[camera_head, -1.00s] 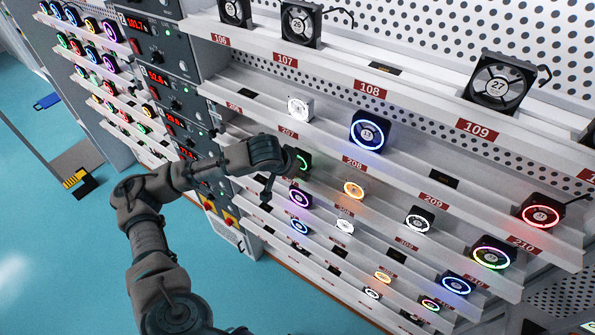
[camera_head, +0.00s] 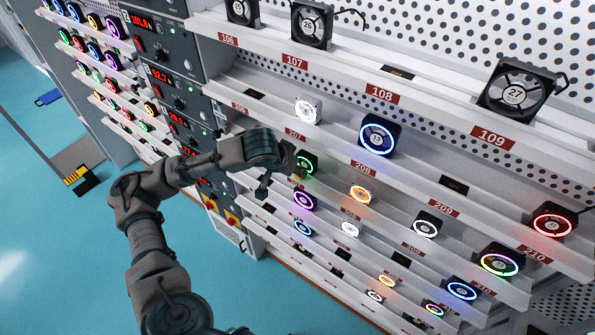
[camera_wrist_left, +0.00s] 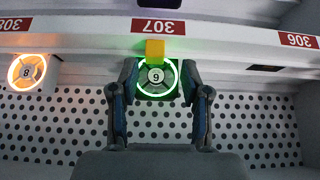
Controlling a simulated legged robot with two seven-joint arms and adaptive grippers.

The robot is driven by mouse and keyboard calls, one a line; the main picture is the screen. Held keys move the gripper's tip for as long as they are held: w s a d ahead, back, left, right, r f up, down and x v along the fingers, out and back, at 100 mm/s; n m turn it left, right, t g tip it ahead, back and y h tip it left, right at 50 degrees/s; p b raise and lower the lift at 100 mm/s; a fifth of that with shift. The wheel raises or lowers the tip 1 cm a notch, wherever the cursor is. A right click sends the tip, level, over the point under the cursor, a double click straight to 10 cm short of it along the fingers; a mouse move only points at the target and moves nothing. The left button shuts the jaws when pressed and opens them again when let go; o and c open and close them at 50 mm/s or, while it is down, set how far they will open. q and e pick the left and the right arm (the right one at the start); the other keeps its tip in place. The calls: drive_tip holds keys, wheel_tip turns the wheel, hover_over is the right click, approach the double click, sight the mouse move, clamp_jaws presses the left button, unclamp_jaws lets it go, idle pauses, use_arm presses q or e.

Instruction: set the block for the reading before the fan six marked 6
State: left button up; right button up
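The fan with the green ring, number 6 (camera_wrist_left: 156,76), stands on the shelf labelled 307 in the left wrist view, which shows the labels upside down. It also shows in the head view (camera_head: 307,163), just right of my left gripper (camera_head: 283,178). A small yellow block (camera_wrist_left: 155,50) is at the shelf's front, before the fan, and overlaps the ring's edge in the wrist view. My left gripper (camera_wrist_left: 157,72) has its fingers spread on either side of the fan and block, with visible gaps to the block. My right gripper is not in view.
An orange-ringed fan marked 8 (camera_wrist_left: 27,72) stands to the left in the wrist view. Shelf lips and labels run across the rack. Meters with red readouts (camera_head: 160,76) stand left of the shelves. The blue floor (camera_head: 60,250) is open at left.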

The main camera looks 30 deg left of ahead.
use_arm(q)
drive_tip(key=v, duration=0.9)
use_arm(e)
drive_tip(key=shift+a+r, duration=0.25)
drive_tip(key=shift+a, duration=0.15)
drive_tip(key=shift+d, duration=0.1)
use_arm(q)
drive_tip(key=shift+f, duration=0.15)
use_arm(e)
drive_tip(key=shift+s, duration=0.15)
